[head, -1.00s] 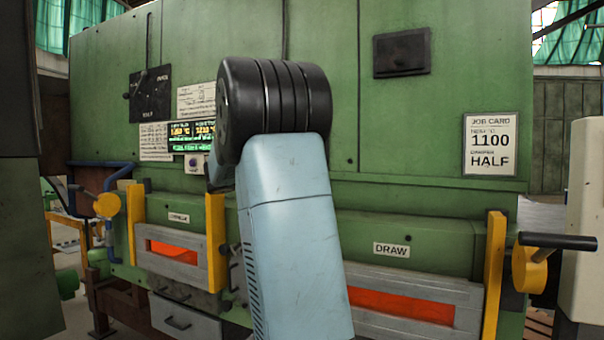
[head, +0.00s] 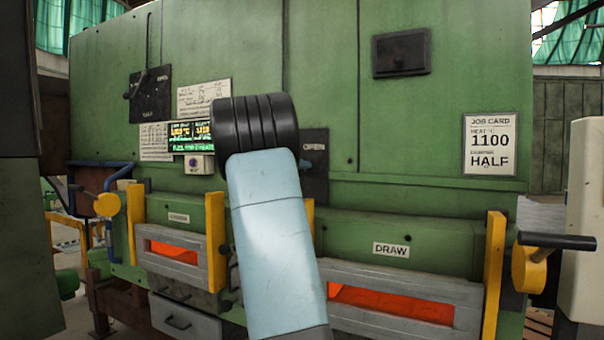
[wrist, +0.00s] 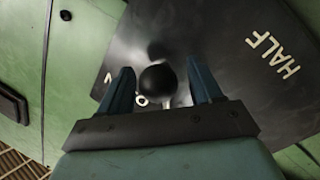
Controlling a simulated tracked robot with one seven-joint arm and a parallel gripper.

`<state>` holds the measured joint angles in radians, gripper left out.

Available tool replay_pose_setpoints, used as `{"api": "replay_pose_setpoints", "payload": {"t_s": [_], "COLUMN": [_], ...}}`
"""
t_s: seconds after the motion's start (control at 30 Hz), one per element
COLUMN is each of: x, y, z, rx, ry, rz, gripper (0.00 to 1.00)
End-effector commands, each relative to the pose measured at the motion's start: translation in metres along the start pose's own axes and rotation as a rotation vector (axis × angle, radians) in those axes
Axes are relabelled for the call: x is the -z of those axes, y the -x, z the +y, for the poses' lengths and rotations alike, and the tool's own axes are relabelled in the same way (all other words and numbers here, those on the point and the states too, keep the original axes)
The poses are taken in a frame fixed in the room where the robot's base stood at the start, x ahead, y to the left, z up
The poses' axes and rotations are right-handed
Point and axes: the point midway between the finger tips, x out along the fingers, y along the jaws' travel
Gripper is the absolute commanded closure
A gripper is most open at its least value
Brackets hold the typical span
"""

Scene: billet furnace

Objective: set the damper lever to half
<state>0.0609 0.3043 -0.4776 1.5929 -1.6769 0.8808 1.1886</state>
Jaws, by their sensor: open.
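In the wrist view my gripper (wrist: 158,82) is open. Its two blue fingers stand on either side of a round black knob (wrist: 158,80), with a gap showing on both sides. The knob's pale stem shows just below it, in front of a dark plate (wrist: 225,75). The plate has the word HALF (wrist: 270,55) at the upper right, away from the knob. A second word near the knob is partly covered. In the head view my arm hides the gripper and knob. A dark plate marked OPEN (head: 314,175) shows beside my arm.
A job card (head: 490,145) reads 1100 and HALF. Another dark lever plate (head: 150,97) is at the upper left of the green furnace. A lit display (head: 190,134) is below it. Two furnace doors (head: 176,250) (head: 400,300) show an orange glow.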

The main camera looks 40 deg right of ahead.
Motion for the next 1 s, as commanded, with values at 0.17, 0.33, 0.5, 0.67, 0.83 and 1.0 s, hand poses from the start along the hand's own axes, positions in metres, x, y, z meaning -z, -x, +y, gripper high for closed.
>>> {"api": "replay_pose_setpoints", "payload": {"t_s": [0.17, 0.33, 0.5, 0.67, 0.83, 1.0], "x": [0.0, 0.0, -0.001, -0.001, -0.001, -0.001], "y": [-0.013, -0.016, -0.016, -0.016, -0.016, -0.016], "z": [0.0, 0.0, 0.0, 0.001, 0.001, 0.001], "rx": [-0.001, 0.0, 0.0, -0.001, -0.001, -0.001], "ry": [0.0, 0.0, 0.0, 0.0, 0.0, 0.0], "rz": [0.0, 0.0, -0.001, -0.001, -0.001, -0.001], "gripper": [0.36, 0.36, 0.36, 0.51, 0.67, 0.83]}}
